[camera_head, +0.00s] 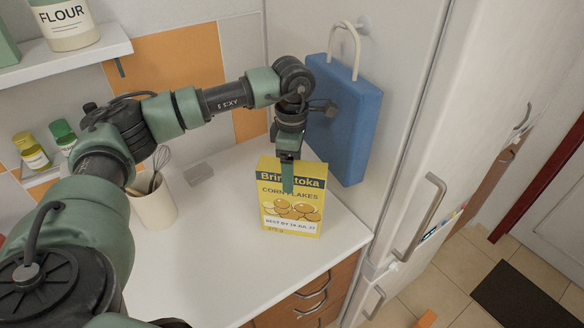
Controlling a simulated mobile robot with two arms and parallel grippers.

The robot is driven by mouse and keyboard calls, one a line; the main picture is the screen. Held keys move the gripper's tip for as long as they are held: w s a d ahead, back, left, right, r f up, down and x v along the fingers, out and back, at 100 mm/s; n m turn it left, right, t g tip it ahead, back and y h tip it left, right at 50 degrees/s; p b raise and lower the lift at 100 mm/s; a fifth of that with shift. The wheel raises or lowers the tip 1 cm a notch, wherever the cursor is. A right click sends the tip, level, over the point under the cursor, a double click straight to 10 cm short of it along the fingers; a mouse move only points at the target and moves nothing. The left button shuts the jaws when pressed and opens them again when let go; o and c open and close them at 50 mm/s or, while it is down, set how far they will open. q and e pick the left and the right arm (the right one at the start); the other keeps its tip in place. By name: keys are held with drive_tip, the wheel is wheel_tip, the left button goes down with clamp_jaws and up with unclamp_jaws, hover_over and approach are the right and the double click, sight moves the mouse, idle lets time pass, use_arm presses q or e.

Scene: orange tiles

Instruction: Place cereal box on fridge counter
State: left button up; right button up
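A yellow corn flakes box (291,208) stands upright on the white counter (235,265) beside the fridge. My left gripper (288,185) reaches down from above at the box's top edge. One green finger lies in front of the box's printed face; the other finger is hidden, apparently behind the box. I cannot tell whether the fingers press on the box or only straddle it. The box looks at rest on the counter, near its right end. My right gripper is not in view.
A blue bag-like item (343,115) with a white handle hangs on the fridge side (395,130), just behind the box. A utensil holder (154,205) with a whisk stands left on the counter. Drawers (310,295) lie below. The counter's front-left part is clear.

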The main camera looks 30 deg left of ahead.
use_arm(q)
drive_tip(key=shift+r, duration=0.1)
drive_tip(key=shift+r, duration=0.2)
wheel_tip(320, 180, up, 12)
drive_tip(key=b, duration=0.4)
